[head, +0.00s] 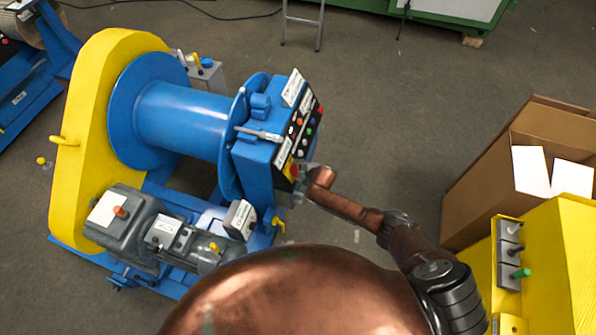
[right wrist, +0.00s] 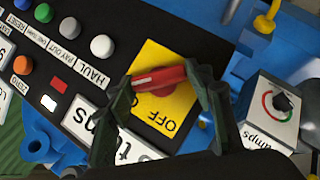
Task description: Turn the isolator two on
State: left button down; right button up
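A rotary isolator with a red bar handle (right wrist: 160,77) on a yellow plate (right wrist: 178,104) is in the right wrist view. OFF is printed on the plate's lower part, and the handle has a white mark at its left end. The yellow plate also shows in the head view (head: 289,168), on the lower end of the blue machine's control panel. My right gripper (right wrist: 160,76) is at the handle, with a fingertip against each end of it, and looks shut on it. In the head view this gripper (head: 304,172) is small beside the panel. My left gripper is not in view.
Several coloured buttons (right wrist: 102,45) sit beside the plate. A grey box with a rotary knob (right wrist: 283,102) is at the right. The blue drum (head: 182,115) and yellow housing (head: 95,130) lie left. A cardboard box (head: 490,170) and yellow cabinet (head: 565,260) stand right. Open floor lies between.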

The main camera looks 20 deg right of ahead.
jog(key=o, duration=0.4)
jog(key=shift+f, duration=0.1)
jog(key=v, duration=1.2)
jog(key=shift+s+a, duration=0.1)
